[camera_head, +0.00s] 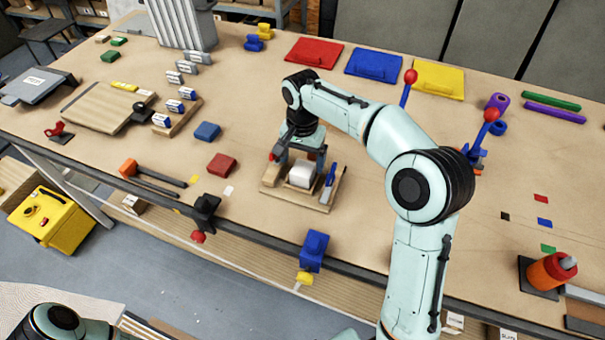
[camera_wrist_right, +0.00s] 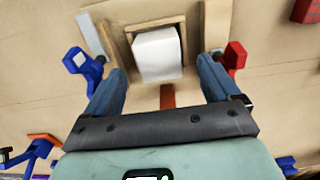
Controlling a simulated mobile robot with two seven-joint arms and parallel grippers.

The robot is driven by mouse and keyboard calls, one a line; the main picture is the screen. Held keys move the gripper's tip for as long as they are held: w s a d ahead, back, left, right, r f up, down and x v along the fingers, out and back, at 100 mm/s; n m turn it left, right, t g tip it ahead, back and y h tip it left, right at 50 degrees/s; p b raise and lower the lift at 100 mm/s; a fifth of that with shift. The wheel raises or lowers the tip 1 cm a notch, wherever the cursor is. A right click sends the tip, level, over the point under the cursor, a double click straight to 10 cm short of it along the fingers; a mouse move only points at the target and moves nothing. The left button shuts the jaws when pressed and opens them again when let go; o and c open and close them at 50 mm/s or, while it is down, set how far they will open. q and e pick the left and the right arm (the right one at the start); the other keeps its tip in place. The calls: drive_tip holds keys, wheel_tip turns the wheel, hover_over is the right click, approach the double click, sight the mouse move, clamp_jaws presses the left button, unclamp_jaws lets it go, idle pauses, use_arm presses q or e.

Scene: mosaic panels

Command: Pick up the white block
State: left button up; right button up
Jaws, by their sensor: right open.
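The white block (camera_head: 300,176) sits in a small wooden tray (camera_head: 324,207) near the front middle of the bench. In the right wrist view the white block (camera_wrist_right: 157,54) lies inside a wooden frame (camera_wrist_right: 112,50), ahead of the fingers. My right gripper (camera_head: 301,164) points down at the tray with its fingers apart, one toward each side of the block. In the right wrist view my right gripper (camera_wrist_right: 160,82) is open, with nothing between its fingers. Whether a finger touches the tray cannot be told. My left gripper is out of view.
A blue-handled tool (camera_head: 329,181) stands at the tray's right side. A red block (camera_head: 221,164) and a blue block (camera_head: 207,131) lie to the left. A blue clamp (camera_head: 313,250) sits at the front edge. Bare bench lies behind the tray.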

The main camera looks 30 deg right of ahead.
sight(303, 168)
wheel_tip(303, 168, down, 4)
drive_tip(key=shift+s+f, duration=0.1)
drive_tip(key=shift+f, duration=0.05)
drive_tip(key=c, duration=1.1)
